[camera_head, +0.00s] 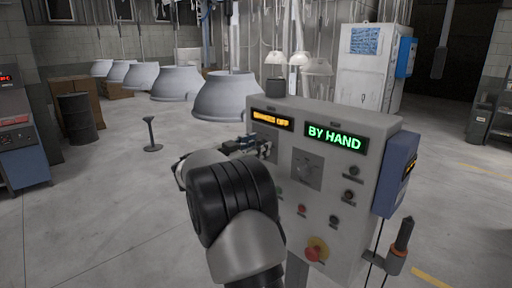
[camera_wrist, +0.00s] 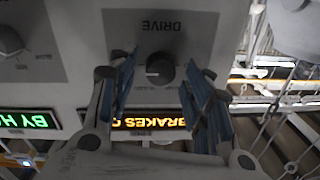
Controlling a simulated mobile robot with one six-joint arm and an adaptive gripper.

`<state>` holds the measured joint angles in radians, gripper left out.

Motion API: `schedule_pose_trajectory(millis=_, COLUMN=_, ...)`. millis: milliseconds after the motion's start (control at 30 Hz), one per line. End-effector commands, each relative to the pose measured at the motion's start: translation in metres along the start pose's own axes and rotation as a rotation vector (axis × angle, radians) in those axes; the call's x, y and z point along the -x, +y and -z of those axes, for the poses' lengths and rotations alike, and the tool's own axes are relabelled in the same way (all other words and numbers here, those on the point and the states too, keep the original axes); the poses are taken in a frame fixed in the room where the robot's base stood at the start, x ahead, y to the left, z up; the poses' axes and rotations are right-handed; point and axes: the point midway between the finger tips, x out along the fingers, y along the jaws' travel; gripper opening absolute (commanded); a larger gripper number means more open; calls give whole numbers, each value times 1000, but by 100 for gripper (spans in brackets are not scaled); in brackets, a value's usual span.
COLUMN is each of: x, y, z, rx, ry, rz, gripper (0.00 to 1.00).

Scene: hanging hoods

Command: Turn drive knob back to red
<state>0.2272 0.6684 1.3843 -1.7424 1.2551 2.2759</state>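The drive knob (camera_wrist: 158,68) is a dark round knob under the word DRIVE, which reads upside down in the wrist view. A pale mark on it points to the left in that view. My gripper (camera_wrist: 159,75) is open, with one blue-lined finger on each side of the knob and a visible gap to each. I cannot tell how far the fingertips are from the panel face. No red mark shows by the knob.
A second knob (camera_head: 306,170) sits to the right, also in the wrist view (camera_wrist: 10,40). Above are an amber display (camera_head: 272,119), seemingly BRAKES OFF, and a green BY HAND display (camera_head: 335,137). A red mushroom button (camera_head: 314,254) is low on the panel. Grey hoods (camera_head: 228,95) stand behind.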

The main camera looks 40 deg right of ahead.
Motion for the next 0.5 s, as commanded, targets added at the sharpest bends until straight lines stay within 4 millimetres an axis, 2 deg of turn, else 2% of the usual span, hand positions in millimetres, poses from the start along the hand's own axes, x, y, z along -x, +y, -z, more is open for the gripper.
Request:
schedule_pose_trajectory(millis=67, x=0, y=0, z=0, rx=0, ry=0, rz=0, gripper=39)
schedule_pose_trajectory(millis=500, x=0, y=0, z=0, rx=0, ry=0, rz=0, gripper=10)
